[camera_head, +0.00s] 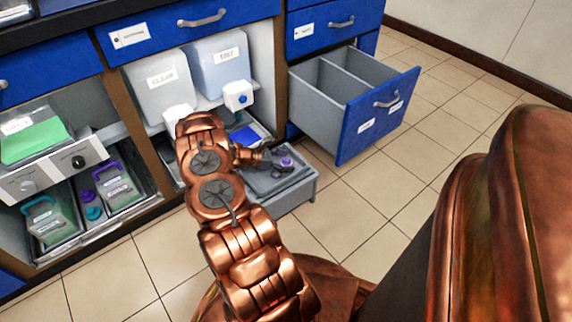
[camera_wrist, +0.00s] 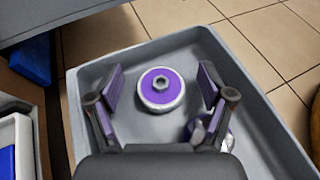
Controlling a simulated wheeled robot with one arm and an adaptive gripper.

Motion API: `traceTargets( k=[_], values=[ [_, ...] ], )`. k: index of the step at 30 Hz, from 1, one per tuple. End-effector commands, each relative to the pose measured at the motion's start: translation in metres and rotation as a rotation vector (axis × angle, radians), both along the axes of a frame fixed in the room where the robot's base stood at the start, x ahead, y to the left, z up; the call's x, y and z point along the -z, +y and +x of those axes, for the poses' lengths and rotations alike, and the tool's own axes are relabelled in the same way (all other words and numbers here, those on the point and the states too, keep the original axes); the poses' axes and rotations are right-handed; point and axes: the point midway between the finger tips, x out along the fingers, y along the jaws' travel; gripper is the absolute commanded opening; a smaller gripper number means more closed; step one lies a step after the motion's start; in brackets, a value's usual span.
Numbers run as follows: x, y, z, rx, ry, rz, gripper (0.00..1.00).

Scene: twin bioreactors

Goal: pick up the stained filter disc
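A round disc (camera_wrist: 161,90) with a purple top, a pale rim and a metal nut at its centre lies flat in a grey tray (camera_wrist: 100,67), seen in the wrist view. I cannot tell whether it is stained. My gripper (camera_wrist: 158,83) is open, with a purple-padded finger on each side of the disc and apart from it. A second purple and metallic round piece (camera_wrist: 224,141) lies lower right, partly hidden by the right finger. In the head view my gripper (camera_head: 270,155) reaches over the pulled-out grey tray (camera_head: 290,196); small purple pieces show there.
A blue-fronted drawer (camera_head: 375,118) stands open and empty-looking right of the tray. White containers (camera_head: 160,82) sit on the shelf behind my arm. Purple- and teal-handled boxes (camera_head: 118,186) stand in a lower left tray. The tiled floor at right is clear.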

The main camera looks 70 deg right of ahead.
Motion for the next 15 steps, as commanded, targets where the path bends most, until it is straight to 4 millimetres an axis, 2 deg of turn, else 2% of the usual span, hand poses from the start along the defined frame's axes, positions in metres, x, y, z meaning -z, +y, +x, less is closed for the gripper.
traceTargets(
  k=[2,13,15],
  values=[
    [0.0,0.0001,0.0,0.0,0.0,0.0,0.71],
    [0.0001,0.0003,0.0,0.0,0.0,0.0,0.32],
    [0.0001,0.0003,0.0,0.0,0.0,0.0,0.3]
  ],
)
